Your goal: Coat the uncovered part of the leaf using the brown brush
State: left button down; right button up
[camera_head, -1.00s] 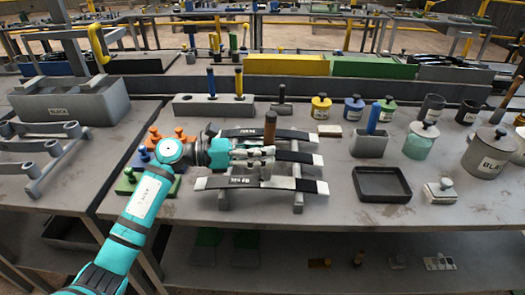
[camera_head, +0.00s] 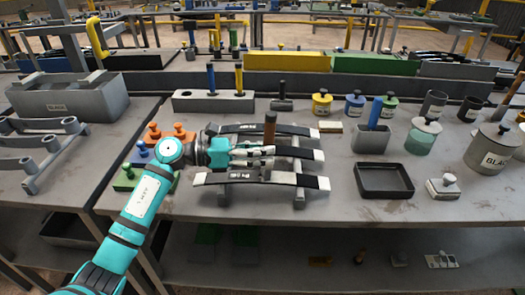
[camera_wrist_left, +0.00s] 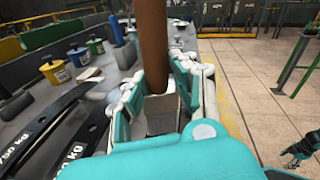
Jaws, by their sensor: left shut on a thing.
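Three dark leaf springs with pale ends lie across a grey rack (camera_head: 299,198): a rear leaf (camera_head: 292,130), a middle leaf (camera_head: 305,154) and a front leaf (camera_head: 285,178). My left gripper (camera_head: 268,152) is shut on the brown brush (camera_head: 270,127), which stands upright above the middle leaf. The bristles are hidden, so I cannot tell whether they touch it. In the left wrist view the brown handle (camera_wrist_left: 153,45) rises between the fingers. Which leaf part is coated is too small to tell. What seems to be my right gripper (camera_wrist_left: 300,148) hangs over the floor, its fingers unclear.
A black tray (camera_head: 384,193) and a grey holder with a blue-handled brush (camera_head: 371,139) stand right of the rack. Lidded pots (camera_head: 322,104) are behind. Orange, blue and green pieces (camera_head: 152,132) lie left, near my arm. Bare table shows in front of the rack.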

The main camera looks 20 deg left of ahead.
pick_arm(q)
jog(key=shift+s+x, duration=0.15)
jog(key=shift+x, duration=0.75)
jog(key=shift+s+x, duration=0.15)
jog(key=shift+x, duration=0.75)
jog(key=shift+s+b+x, duration=0.15)
jog(key=shift+b+x, duration=0.1)
jog(key=shift+x, duration=0.65)
jog(key=shift+s+b+x, duration=0.15)
jog(key=shift+b+x, duration=0.05)
jog(key=shift+x, duration=0.7)
jog(key=shift+b+v, duration=0.65)
jog(key=shift+v, duration=0.6)
jog(key=shift+a+f, duration=0.1)
jog(key=shift+a, duration=0.4)
jog(key=shift+b+v, duration=0.75)
jog(key=shift+v, duration=0.2)
jog(key=shift+a, duration=0.8)
